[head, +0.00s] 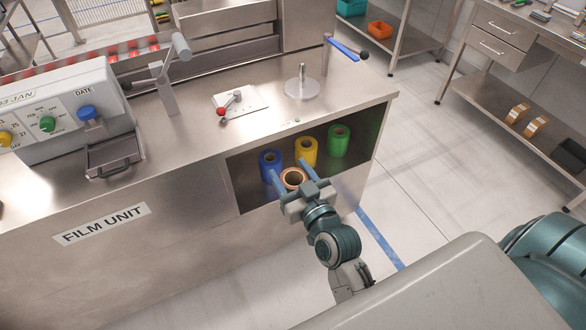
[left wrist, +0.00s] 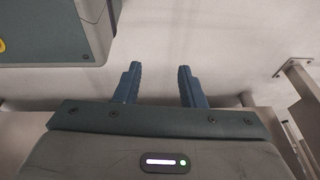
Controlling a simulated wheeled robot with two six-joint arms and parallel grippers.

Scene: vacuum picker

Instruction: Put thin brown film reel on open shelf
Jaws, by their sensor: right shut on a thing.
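The thin brown film reel (head: 292,178) is a small brown ring with a pale inner edge, at the front of the open shelf (head: 249,201) in the steel film unit. My right gripper (head: 289,168) is shut on the reel, with a finger on either side of it. I cannot tell whether the reel touches the shelf floor. Its lower part is hidden behind the gripper. My left gripper (left wrist: 160,84) shows only in the left wrist view, with its fingers apart and nothing between them.
A blue reel (head: 268,162), a yellow reel (head: 306,150) and a green reel (head: 339,139) stand in the shelf behind the brown one. The unit's top (head: 200,140) has levers and a round spindle plate (head: 301,89).

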